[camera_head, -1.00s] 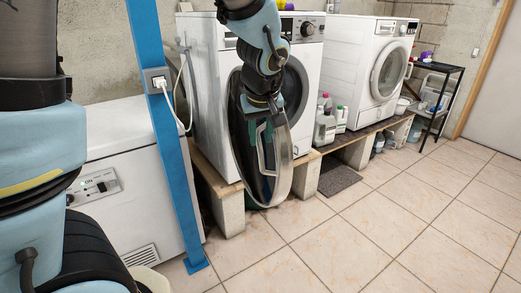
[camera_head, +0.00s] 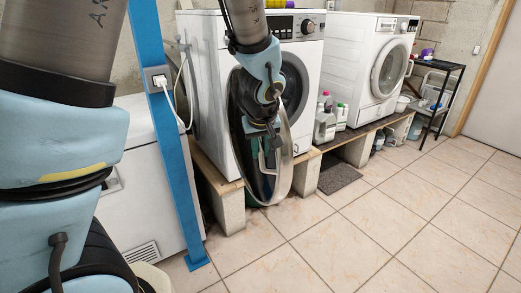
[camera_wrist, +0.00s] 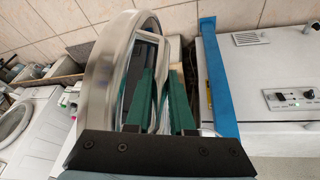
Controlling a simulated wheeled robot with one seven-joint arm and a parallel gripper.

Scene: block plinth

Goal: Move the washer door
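The washer door (camera_head: 284,165) is round with a metallic rim and dark glass. It stands swung out from the front of the nearer white washer (camera_head: 312,80), seen nearly edge-on in the head view. In the wrist view its rim (camera_wrist: 100,65) curves along the left of my fingers. My gripper (camera_head: 268,160) is low beside the door's inner part, partly hidden by the door and wrist. In the wrist view my gripper (camera_wrist: 162,80) shows two green fingers with a clear gap and a pale strip visible between them. I cannot tell whether they touch the door.
A blue post (camera_head: 172,130) stands left of the washer, before a white chest appliance (camera_head: 130,215). A second white machine (camera_head: 365,60) stands right, with bottles (camera_head: 325,120) between. A dark mat (camera_head: 338,177) lies on the floor. The tiled floor at front right is clear.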

